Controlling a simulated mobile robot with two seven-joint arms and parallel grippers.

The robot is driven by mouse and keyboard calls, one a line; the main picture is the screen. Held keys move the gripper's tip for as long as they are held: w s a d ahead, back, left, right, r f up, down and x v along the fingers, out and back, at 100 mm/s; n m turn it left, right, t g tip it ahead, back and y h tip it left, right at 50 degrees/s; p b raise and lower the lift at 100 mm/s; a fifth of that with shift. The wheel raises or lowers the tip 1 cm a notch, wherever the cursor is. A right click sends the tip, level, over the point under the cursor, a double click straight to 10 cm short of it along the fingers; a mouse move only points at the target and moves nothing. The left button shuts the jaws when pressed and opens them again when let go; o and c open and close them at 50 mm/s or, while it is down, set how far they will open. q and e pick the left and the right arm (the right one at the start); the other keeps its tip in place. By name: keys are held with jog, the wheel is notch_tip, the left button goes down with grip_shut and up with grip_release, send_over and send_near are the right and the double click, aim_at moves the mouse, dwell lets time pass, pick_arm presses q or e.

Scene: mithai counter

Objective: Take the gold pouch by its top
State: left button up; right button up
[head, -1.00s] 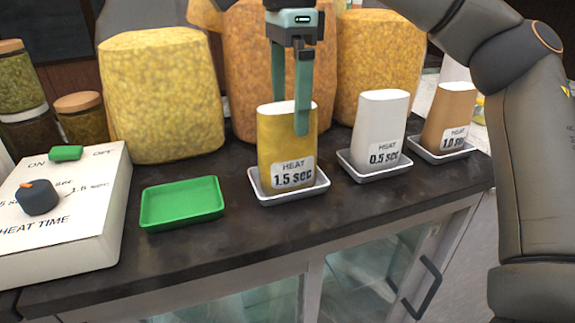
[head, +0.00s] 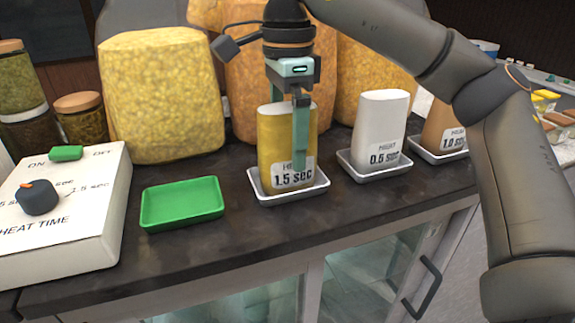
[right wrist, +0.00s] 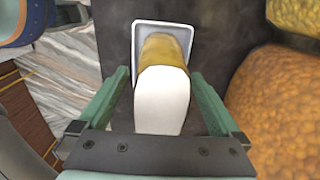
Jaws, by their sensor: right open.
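The gold pouch (head: 268,145) stands upright in a small white tray (head: 262,197). Its label reads 1.5 sec, with the HEAT line partly covered by a finger of my right gripper (head: 289,132). The right gripper is open and points down over the pouch. One finger hangs in front of the pouch and the other goes behind it, its tip hidden. In the right wrist view, the pouch's white top (right wrist: 161,100) lies between the two fingers (right wrist: 160,78), with a gap on each side. My left gripper is out of view.
A white 0.5 sec pouch (head: 379,125) and a brown 1.0 sec pouch (head: 436,120) stand in trays to the right. An empty green tray (head: 182,203) and a heat-time box (head: 100,230) are at left. Large yellow and orange sacks (head: 160,95) stand close behind.

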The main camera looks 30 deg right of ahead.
jog(key=shift+f, duration=0.3)
jog(key=shift+c, duration=0.2)
grip_shut()
dwell(0.8)
